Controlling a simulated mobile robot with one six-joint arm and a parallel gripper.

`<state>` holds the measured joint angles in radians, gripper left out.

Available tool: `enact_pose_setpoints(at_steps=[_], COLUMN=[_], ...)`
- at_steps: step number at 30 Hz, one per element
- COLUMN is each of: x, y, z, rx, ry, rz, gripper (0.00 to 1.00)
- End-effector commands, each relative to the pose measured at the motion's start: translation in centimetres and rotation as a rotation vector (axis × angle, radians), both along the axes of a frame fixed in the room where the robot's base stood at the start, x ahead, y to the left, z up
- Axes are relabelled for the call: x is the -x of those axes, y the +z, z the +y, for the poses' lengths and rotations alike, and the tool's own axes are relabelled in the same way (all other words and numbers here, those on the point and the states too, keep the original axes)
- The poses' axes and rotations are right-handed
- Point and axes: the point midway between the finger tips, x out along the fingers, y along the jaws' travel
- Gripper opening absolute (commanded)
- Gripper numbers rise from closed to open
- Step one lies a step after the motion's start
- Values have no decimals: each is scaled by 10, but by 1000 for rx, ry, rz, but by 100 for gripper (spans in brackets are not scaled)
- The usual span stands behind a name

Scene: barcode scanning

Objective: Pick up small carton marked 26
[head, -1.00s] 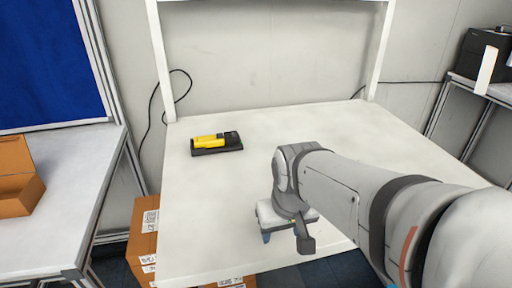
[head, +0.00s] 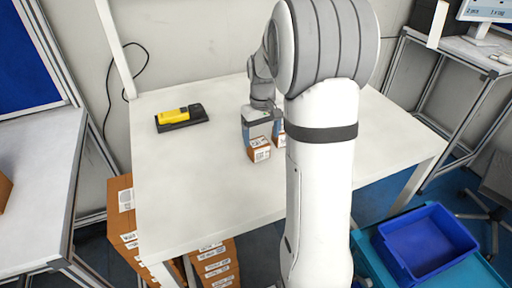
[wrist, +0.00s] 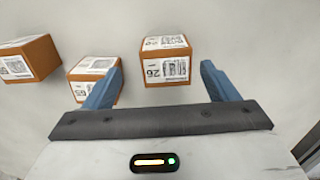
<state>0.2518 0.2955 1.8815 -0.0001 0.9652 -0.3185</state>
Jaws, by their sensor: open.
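The small brown carton marked 26 (wrist: 166,68) has a white label on top and stands on the table, ahead of and between my blue fingers in the wrist view. My gripper (wrist: 162,68) is open, with nothing clasped; a gap shows between the carton and the gripper's body. In the head view my gripper (head: 263,124) is low over the table, pointing down. One small carton (head: 260,151) shows just in front of it and another is partly hidden by my arm; I cannot tell there which is 26.
In the wrist view a second carton (wrist: 86,73) is partly behind the left finger, and a third carton (wrist: 28,60) stands farther left. A yellow scanner (head: 180,115) rests in a black holder on the white table (head: 200,190). A blue bin (head: 425,240) stands at lower right.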

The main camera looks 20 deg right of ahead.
Motion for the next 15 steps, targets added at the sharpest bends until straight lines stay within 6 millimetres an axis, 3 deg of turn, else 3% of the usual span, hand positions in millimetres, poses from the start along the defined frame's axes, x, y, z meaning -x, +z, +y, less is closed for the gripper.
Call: enact_pose_setpoints(at_steps=[10, 15], x=[-5, -6], y=[-47, -57], z=[8, 8], rx=[-1, 0], ry=[0, 0], rz=[3, 0], gripper=[80, 80])
